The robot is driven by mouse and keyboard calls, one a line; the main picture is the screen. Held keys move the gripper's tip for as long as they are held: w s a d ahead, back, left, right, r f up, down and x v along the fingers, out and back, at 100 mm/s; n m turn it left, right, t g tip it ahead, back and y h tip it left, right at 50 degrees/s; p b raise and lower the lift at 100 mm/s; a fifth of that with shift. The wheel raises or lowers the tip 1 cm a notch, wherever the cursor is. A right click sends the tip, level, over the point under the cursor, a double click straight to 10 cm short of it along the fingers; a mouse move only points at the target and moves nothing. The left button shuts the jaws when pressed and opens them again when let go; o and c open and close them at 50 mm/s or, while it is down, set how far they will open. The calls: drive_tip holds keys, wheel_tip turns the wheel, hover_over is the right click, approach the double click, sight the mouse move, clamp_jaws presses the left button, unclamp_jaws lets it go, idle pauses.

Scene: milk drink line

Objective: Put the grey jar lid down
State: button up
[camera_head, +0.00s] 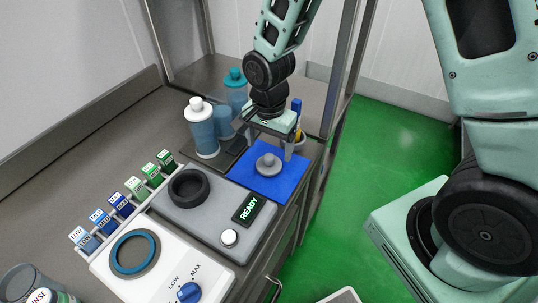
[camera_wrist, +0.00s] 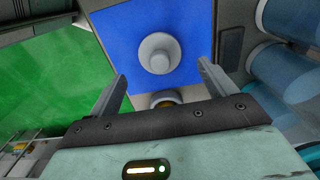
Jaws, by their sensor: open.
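The grey jar lid (camera_head: 268,164) lies on the blue mat (camera_head: 283,188), knob up. In the wrist view the lid (camera_wrist: 159,54) sits on the blue mat (camera_wrist: 112,28), ahead of the fingers and apart from them. My gripper (camera_head: 268,146) is open and empty above the mat, close to the lid. The wrist view shows its two fingers (camera_wrist: 163,84) spread wide with a clear gap between them.
Blue bottles with a white cap (camera_head: 205,130) and a teal cap (camera_head: 237,92) stand left of my gripper. A grey machine with a READY display (camera_head: 249,209) and a white dial unit (camera_head: 190,269) are nearer. A cup with a blue-handled tool (camera_head: 296,112) stands behind.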

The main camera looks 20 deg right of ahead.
sight(269, 156)
wheel_tip(269, 156, up, 7)
drive_tip(key=s+a+r+n, duration=0.3)
drive_tip(key=s+n, duration=0.6)
drive_tip(key=s, duration=0.1)
drive_tip(key=s+a+r+n, duration=0.3)
drive_tip(key=s+n, duration=0.6)
drive_tip(key=s, duration=0.1)
drive_tip(key=shift+a+r+n+y+b, duration=0.15)
drive_tip(key=shift+r+n+y+b, duration=0.15)
drive_tip(key=shift+r, duration=0.05)
